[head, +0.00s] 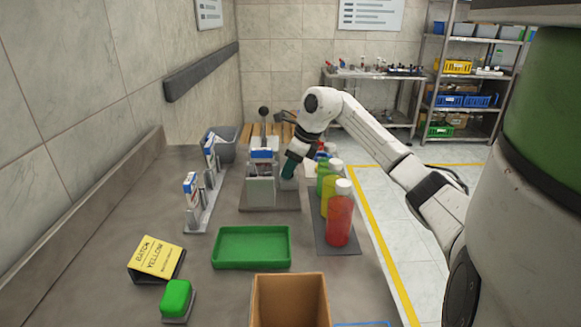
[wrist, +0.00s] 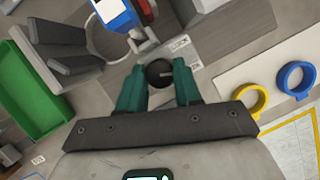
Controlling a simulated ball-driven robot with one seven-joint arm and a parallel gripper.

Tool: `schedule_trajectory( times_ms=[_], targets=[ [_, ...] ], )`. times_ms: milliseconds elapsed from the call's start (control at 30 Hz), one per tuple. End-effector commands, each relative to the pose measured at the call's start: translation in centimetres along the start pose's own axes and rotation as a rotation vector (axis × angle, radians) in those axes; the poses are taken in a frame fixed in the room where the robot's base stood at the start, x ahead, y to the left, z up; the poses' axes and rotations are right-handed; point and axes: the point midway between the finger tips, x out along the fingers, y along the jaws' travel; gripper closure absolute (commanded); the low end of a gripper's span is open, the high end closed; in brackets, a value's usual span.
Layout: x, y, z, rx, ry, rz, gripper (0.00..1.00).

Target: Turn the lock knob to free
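The lock knob (wrist: 159,72) is a small dark round knob with a pale line on its face, seen in the wrist view. My gripper (wrist: 160,80) has two teal fingers, one on each side of the knob, with a gap about as wide as it. Whether the fingers press on it is not clear. In the head view my gripper (head: 289,168) points down at the right side of the grey cap feeder (head: 260,190), which has a blue and white top. The knob is hidden there.
Red (head: 339,217), yellow and green bottles stand close to the right of the feeder. A green tray (head: 251,262) and an open cardboard box (head: 290,300) lie in front. A yellow sign (head: 156,256) and a green button (head: 176,298) are at front left.

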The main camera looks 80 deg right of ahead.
Motion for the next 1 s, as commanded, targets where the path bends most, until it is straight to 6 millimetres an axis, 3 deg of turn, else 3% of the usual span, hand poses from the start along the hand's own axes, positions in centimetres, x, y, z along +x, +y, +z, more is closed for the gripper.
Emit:
schedule_trajectory(
  times_ms=[300, 967, 1000],
  targets=[
    [-0.03, -0.01, 0.01, 0.0, 0.0, 0.0, 0.97],
    [-0.06, 0.01, 0.03, 0.123, 0.003, -0.053, 0.97],
    [-0.07, 0.01, 0.04, 0.123, 0.003, -0.053, 0.64]
  ],
)
